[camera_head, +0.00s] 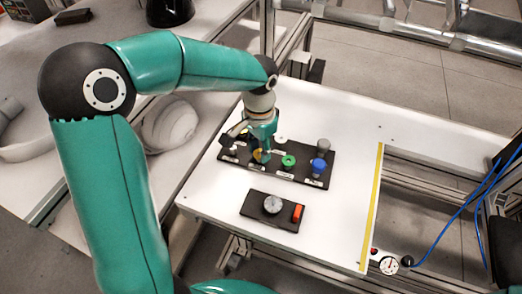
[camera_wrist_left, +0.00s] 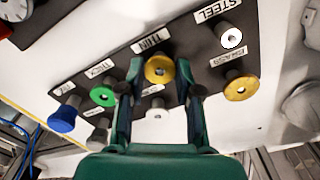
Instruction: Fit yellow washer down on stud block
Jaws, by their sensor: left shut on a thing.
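My left gripper (camera_head: 262,150) points down over the stud block (camera_head: 303,176), a long dark board with labelled posts. In the left wrist view, its two green fingers (camera_wrist_left: 161,78) stand on either side of a yellow washer (camera_wrist_left: 158,68), and the gripper is shut on it. A grey stud end shows in the washer's hole, by the label THIN. I cannot tell how far down the washer sits. The washer also shows partly in the head view (camera_head: 258,156), mostly hidden by the fingers. My right gripper is not in view.
A small dark board (camera_head: 255,212) with a round silver piece and a red piece lies in front. The white table right of the block is clear.

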